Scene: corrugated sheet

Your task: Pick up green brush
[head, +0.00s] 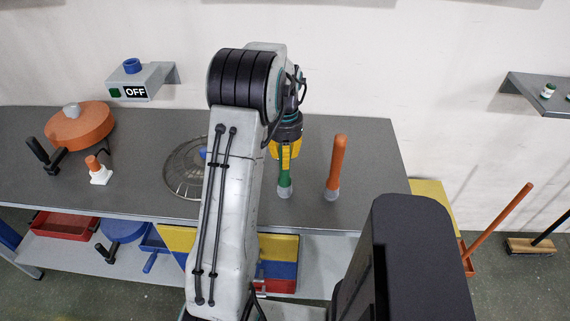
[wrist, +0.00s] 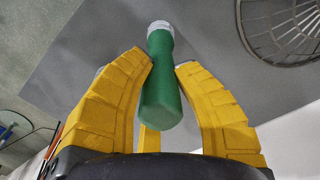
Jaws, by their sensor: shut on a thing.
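The green brush (head: 285,179) has a green handle and a pale grey end. In the head view it stands roughly upright at the grey table, with its grey end downward. My gripper (head: 285,155) has yellow fingers and comes down on the brush's upper part from above. In the wrist view the green brush (wrist: 161,85) lies between the yellow fingers of my gripper (wrist: 163,70), which are shut on its handle. I cannot tell whether its grey end touches the table. My arm hides part of the table in the head view.
An orange brush (head: 337,164) stands just right of the green one. A round wire grille (head: 183,172) lies left, partly behind my arm. A small orange-and-white item (head: 98,170) and an orange round pan (head: 80,127) are on the left. The grey table (head: 375,165) is clear at right.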

